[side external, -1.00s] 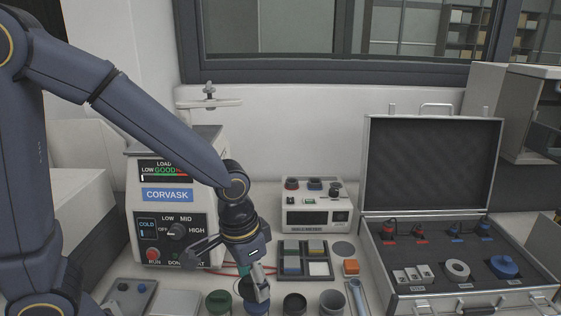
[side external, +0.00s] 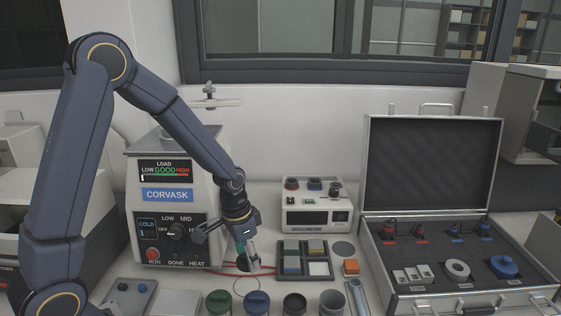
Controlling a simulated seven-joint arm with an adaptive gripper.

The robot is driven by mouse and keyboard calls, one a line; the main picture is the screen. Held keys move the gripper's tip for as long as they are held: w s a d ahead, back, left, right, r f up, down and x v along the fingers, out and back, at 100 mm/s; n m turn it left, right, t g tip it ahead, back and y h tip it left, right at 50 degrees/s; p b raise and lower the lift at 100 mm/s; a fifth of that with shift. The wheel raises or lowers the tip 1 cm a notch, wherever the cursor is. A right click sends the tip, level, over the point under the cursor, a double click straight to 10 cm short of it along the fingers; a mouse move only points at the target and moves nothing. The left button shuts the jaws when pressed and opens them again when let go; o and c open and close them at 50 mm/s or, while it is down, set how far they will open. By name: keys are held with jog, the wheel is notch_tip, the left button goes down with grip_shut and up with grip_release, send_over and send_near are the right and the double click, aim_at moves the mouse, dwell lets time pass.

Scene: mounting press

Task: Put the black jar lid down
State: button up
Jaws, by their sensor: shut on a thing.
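My gripper (side external: 253,268) is shut and hangs tilted above the bench, behind the row of jars. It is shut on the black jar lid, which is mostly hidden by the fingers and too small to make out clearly. In the front row stand a green-topped jar (side external: 218,302), a blue-topped jar (side external: 257,303), a dark-topped jar (side external: 294,304) and a grey-topped jar (side external: 332,302). The gripper is apart from the jars. I cannot tell which jars are open.
The Corvask press (side external: 168,205) stands close on the left. A meter box (side external: 317,213) is behind, and an open case (side external: 455,290) is at the far right. A wrench (side external: 357,297) lies beside the jars.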

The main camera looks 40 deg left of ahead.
send_over(247, 286)
notch_tip(247, 286, down, 4)
jog(key=shift+s+a+f, duration=0.1)
jog(key=shift+s, duration=0.05)
jog(key=shift+f, duration=2.15)
jog(key=shift+f, duration=0.2)
jog(key=o, duration=0.8)
jog(key=shift+c, duration=0.2)
jog(key=shift+r, duration=0.15)
